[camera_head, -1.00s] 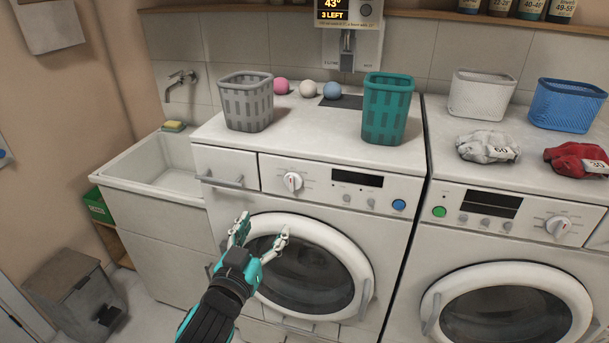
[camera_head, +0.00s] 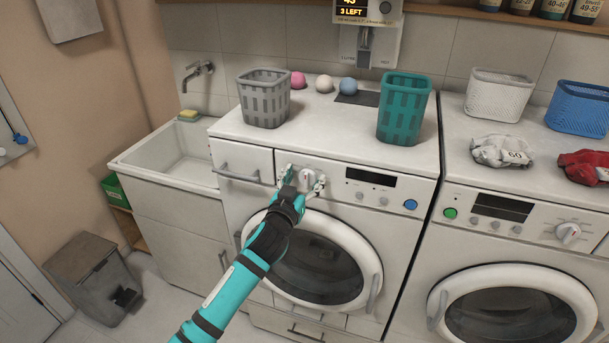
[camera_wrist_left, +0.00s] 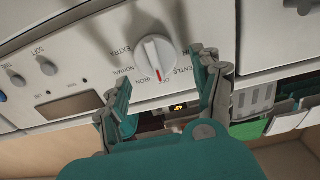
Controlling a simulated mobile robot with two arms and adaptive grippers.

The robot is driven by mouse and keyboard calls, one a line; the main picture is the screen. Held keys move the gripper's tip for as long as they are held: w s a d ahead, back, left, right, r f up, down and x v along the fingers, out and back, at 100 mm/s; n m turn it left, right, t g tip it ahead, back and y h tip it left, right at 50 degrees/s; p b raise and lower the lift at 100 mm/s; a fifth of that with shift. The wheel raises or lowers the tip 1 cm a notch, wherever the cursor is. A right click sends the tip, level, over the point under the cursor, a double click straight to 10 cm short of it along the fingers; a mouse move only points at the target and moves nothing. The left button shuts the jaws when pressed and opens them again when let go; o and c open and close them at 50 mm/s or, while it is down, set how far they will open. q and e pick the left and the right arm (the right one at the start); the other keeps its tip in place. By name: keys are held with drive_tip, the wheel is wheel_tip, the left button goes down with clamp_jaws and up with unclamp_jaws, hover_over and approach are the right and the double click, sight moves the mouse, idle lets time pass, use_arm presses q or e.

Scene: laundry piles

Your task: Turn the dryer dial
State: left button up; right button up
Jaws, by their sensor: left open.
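The dial (camera_head: 306,175) is a round white knob with a red mark, on the front panel of the left machine (camera_head: 345,150). My left gripper (camera_head: 303,180) is open in front of it, with one finger to each side. In the left wrist view the dial (camera_wrist_left: 155,55) shows between and beyond the open fingertips (camera_wrist_left: 163,72), with a gap on both sides. Its red mark points near the "IRON" label, with "NORMAL", "EXTRA" and "GENTLE" around it. I cannot tell whether a finger touches it. My right gripper is out of view.
A drawer (camera_head: 242,160) with a bar handle is left of the dial. A display (camera_head: 371,177) and buttons are to its right. The round door (camera_head: 325,255) is below. A grey basket (camera_head: 264,100) and a teal basket (camera_head: 404,108) stand on top. A second machine (camera_head: 510,235) is right.

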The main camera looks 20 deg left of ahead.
use_arm(q)
drive_tip(key=shift+w, duration=0.3)
drive_tip(key=c, duration=1.2)
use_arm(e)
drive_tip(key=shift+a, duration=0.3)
